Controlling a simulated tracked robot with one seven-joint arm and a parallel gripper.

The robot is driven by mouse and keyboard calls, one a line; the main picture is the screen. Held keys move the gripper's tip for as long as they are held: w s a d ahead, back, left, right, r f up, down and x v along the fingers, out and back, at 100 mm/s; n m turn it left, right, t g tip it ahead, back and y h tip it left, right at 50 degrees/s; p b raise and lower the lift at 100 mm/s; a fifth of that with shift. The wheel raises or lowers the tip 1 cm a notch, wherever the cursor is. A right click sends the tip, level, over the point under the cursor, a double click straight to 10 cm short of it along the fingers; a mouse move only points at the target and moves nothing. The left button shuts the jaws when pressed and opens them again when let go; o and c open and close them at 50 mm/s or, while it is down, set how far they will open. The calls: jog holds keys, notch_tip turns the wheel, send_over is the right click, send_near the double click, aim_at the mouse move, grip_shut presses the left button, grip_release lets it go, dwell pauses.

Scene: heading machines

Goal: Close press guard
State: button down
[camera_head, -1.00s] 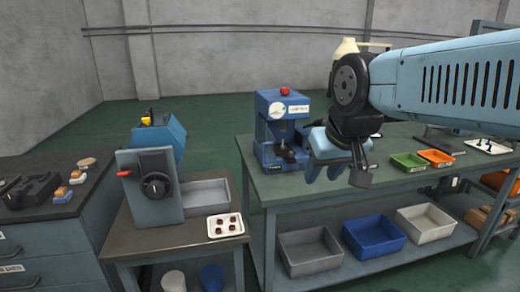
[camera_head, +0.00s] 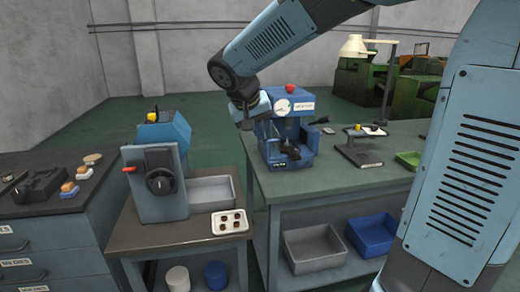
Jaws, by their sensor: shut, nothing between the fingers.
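The blue press (camera_head: 296,104) stands on the green-topped bench, with a round white gauge on its head and a red button on top. Its lower front has a dark recess with a dark tool inside. I cannot clearly pick out the guard or tell its position. My gripper (camera_head: 246,121) is at the upper left of the press, pointing down and overlapping its left edge in the picture. It is shut and empty. Whether it touches the press cannot be told.
A blue-grey machine (camera_head: 156,180) with a black dial and red-tipped lever stands on the left bench. A grey bin (camera_head: 211,191) and white tray (camera_head: 229,222) are beside it. A small dark stand (camera_head: 361,152) is right of the press. My arm fills the right.

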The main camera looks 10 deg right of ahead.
jog(key=w+a+f+h, duration=0.1)
jog(key=w+a+f, duration=0.1)
jog(key=w+a, duration=0.35)
jog(key=w+d+f, duration=0.4)
jog(key=d+f, duration=0.3)
jog(key=shift+w+d+f+t, duration=0.2)
jog(key=shift+d+f+t, duration=0.2)
jog(key=shift+s, duration=0.1)
